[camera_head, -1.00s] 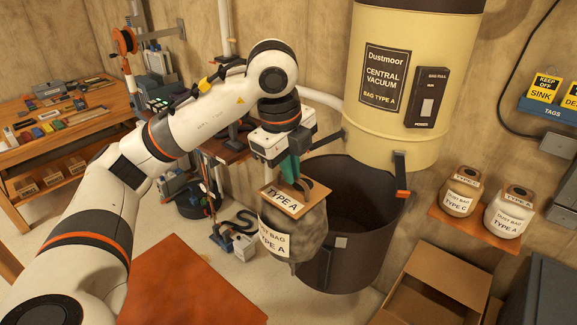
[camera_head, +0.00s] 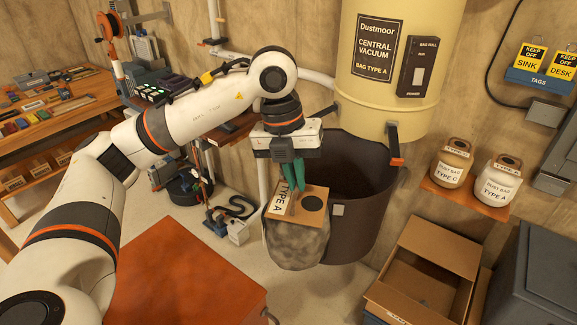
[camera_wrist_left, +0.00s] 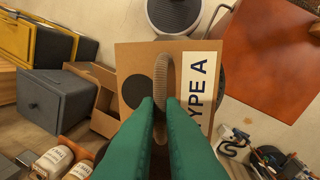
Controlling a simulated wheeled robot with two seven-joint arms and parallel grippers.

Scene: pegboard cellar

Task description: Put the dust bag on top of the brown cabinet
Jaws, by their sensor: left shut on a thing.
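The used grey dust bag (camera_head: 297,247) hangs from my left gripper (camera_head: 295,183) in the head view, in front of the dark vacuum bin. Its cardboard collar (camera_head: 312,204) has a black round hole and a "TYPE A" label. In the left wrist view, the green fingers (camera_wrist_left: 160,108) are shut on the loop handle above the collar (camera_wrist_left: 135,65). The brown cabinet (camera_head: 185,275) shows its bare reddish-brown top at the bottom of the head view, left of and nearer than the bag. It also shows in the left wrist view (camera_wrist_left: 270,55). My right gripper is out of view.
The open bin (camera_head: 365,215) stands right behind the bag, under the cream vacuum drum (camera_head: 400,60). Type C (camera_head: 453,163) and Type A (camera_head: 497,180) bags sit on a wall shelf at right. An open cardboard box (camera_head: 425,265) and dark cabinet (camera_head: 540,275) are below. The brown cabinet's visible top is clear.

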